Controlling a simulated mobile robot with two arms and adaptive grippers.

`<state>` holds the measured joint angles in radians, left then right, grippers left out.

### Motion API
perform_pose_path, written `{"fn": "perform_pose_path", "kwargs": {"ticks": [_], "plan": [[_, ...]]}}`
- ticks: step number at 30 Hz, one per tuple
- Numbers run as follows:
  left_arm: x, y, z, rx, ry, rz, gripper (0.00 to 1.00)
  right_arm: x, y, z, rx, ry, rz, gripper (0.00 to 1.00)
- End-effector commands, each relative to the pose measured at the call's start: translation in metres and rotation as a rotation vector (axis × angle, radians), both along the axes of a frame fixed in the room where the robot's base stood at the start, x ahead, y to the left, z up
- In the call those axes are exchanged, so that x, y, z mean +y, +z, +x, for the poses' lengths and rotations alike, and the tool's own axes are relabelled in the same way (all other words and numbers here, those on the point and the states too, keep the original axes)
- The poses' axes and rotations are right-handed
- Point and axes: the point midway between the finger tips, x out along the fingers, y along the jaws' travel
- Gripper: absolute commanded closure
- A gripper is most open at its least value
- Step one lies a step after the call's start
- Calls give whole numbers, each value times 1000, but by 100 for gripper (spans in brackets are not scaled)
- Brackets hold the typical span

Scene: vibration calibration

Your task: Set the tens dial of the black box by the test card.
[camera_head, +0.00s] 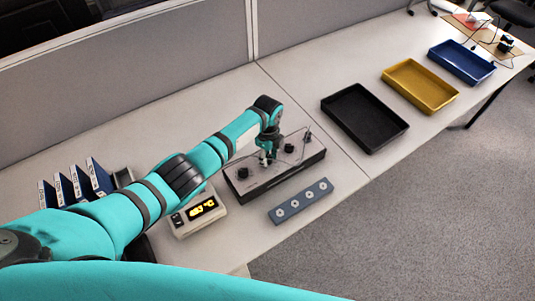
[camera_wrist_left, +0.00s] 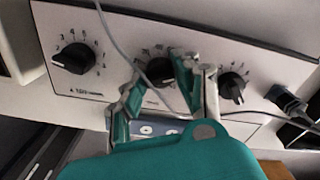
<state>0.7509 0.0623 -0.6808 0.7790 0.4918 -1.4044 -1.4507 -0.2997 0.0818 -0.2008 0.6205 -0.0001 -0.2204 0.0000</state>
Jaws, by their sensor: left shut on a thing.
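The black box (camera_head: 256,184) stands on the table with a light grey top panel. In the left wrist view its panel (camera_wrist_left: 118,62) carries three black dials with printed scales: one on the left (camera_wrist_left: 75,58), one in the middle (camera_wrist_left: 159,71) and one on the right (camera_wrist_left: 232,86). My left gripper (camera_head: 266,158) is over the box, with its fingers (camera_wrist_left: 166,85) shut on the middle dial and partly hiding its scale. The dial labels are too small to read. A pale patch (camera_head: 246,138) behind my arm may be the test card; I cannot tell. My right gripper is not in view.
A yellow-lit meter (camera_head: 198,212) stands left of the box, and a blue-grey block with white round sockets (camera_head: 302,201) lies in front. A cable (camera_wrist_left: 119,45) crosses the panel. Black (camera_head: 395,127), yellow (camera_head: 447,101) and blue (camera_head: 485,72) trays lie right. Binders (camera_head: 72,188) stand left.

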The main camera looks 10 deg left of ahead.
Motion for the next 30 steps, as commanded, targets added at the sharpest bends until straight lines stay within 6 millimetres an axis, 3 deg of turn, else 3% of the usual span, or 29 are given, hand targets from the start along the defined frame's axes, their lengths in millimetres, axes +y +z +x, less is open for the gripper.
{"fn": "perform_pose_path", "kwargs": {"ticks": [30], "plan": [[-1, 4, 3, -6, 964, -2, 100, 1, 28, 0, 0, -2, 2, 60]]}}
